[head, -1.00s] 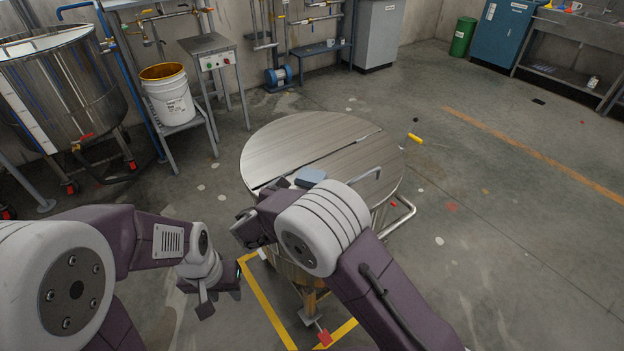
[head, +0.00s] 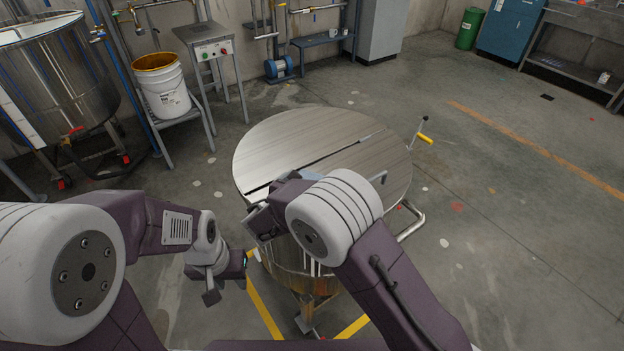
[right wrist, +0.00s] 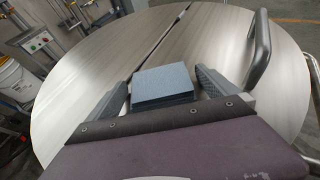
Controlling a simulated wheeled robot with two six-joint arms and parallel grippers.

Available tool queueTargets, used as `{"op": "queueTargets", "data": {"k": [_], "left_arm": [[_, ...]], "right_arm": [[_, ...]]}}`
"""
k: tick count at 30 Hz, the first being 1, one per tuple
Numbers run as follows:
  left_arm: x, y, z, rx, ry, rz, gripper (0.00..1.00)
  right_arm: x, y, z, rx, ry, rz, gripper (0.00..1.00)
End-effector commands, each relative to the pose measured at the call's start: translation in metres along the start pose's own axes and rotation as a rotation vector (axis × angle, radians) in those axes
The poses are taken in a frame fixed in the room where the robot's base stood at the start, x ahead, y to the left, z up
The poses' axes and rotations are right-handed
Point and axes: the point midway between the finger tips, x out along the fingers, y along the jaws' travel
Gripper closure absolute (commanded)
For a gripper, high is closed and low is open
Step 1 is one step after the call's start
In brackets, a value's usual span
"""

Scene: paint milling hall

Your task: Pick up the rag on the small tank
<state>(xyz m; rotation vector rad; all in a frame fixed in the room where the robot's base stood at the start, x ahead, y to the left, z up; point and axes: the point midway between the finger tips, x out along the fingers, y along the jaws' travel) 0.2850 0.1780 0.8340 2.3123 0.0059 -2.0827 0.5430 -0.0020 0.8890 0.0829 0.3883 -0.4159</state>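The rag is a folded blue-grey cloth (right wrist: 165,84) lying on the small tank's round metal lid (right wrist: 80,75). In the right wrist view it lies between the two fingers of my right gripper (right wrist: 162,88), which are open, one on each side. I cannot tell whether either finger touches it. In the head view my right arm hides nearly all of the rag, and the right gripper (head: 270,205) is over the near part of the lid (head: 300,135). My left gripper (head: 222,285) hangs left of the tank, away from the rag; its opening is unclear.
A bar handle (right wrist: 260,50) rises from the lid to the right of the rag. A yellow-gripped crank (head: 425,139) sticks out at the tank's right. A white bucket (head: 163,90) stands on a stand at the left.

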Motion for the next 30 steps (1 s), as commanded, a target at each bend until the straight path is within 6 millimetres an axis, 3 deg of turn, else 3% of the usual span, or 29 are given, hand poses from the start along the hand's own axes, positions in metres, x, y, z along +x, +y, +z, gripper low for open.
{"op": "queueTargets", "data": {"k": [1,5,6,15,22,30], "left_arm": [[0.0,0.0,0.0,0.0,0.0,0.0,0.64],[0.0,0.0,0.0,0.0,0.0,0.0,0.64],[0.0,0.0,0.0,0.0,0.0,0.0,0.64],[-0.001,0.0,0.0,0.0,0.0,0.0,0.64],[-0.009,0.0,-0.001,0.0,0.0,0.0,0.64],[-0.007,0.0,-0.001,0.0,0.0,0.0,0.64]], "right_arm": [[0.0,0.0,-0.001,-0.001,0.0,0.0,0.18],[0.0,0.0,0.0,-0.001,-0.001,0.001,0.54],[0.0,0.0,0.0,0.0,-0.001,0.001,0.58],[-0.002,0.001,0.004,0.001,0.0,0.001,0.58],[-0.017,0.001,0.039,0.005,-0.002,0.003,0.58],[-0.009,-0.055,0.081,0.004,-0.003,-0.001,0.58]]}}
